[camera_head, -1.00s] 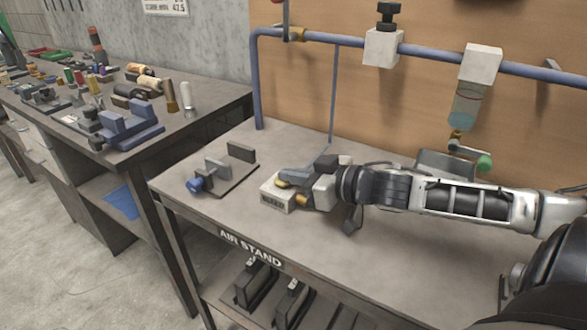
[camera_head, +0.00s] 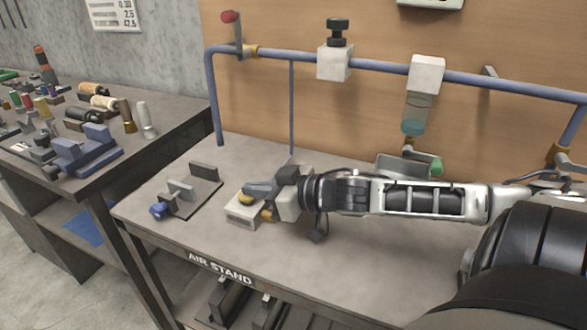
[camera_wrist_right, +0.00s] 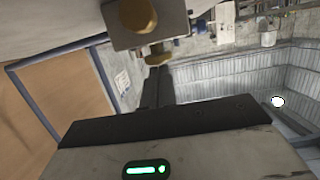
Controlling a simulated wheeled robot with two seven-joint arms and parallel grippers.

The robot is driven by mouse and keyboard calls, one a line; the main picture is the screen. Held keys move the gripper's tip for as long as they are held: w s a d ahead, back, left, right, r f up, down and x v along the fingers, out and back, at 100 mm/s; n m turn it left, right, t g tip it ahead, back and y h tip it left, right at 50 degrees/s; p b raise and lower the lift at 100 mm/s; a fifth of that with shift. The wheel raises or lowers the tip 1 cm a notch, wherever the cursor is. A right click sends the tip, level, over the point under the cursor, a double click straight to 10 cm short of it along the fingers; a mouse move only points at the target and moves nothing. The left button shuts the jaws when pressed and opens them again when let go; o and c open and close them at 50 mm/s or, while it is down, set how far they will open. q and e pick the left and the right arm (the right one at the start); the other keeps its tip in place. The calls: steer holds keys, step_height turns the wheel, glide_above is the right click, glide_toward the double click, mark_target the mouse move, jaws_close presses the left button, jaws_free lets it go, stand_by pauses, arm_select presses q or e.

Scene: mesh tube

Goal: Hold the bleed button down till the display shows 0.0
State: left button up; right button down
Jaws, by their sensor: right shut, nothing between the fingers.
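A small pale box (camera_head: 240,219) sits on the stand's top, left of centre in the head view. A yellow button (camera_head: 246,198) shows on its upper face, and a small dark display (camera_head: 236,220) on its front is too small to read. My right gripper (camera_head: 256,189) is shut and empty, its fingertips over the box beside the button. I cannot tell whether they touch or press it. In the right wrist view the box (camera_wrist_right: 118,33) is at the top edge, with the yellow button (camera_wrist_right: 135,13), near my shut fingers (camera_wrist_right: 157,85). My left gripper is not in view.
A grey bracket plate with a blue knob (camera_head: 158,210) stands left of the box. A blue pipe (camera_head: 290,58) with a valve, regulator (camera_head: 334,62) and filter bowl (camera_head: 415,114) runs behind. A cluttered bench (camera_head: 60,165) is at left. The stand's front top is clear.

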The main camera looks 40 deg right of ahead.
step_height(320, 180, up, 3)
steer(key=shift+f+p, duration=0.1)
steer(key=shift+p, duration=0.6)
steer(key=shift+s+r+p, duration=0.1)
steer(key=shift+r+p, duration=0.2)
steer(key=shift+p, duration=0.05)
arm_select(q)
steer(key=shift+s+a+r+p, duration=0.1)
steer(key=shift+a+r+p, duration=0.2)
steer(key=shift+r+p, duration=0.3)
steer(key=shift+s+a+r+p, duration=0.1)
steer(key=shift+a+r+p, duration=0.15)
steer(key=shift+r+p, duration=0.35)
arm_select(e)
steer(key=v, duration=0.9)
steer(key=shift+s+d, duration=0.25)
steer(key=shift+s, duration=0.05)
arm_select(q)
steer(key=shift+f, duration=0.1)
arm_select(e)
steer(key=shift+f, duration=0.15)
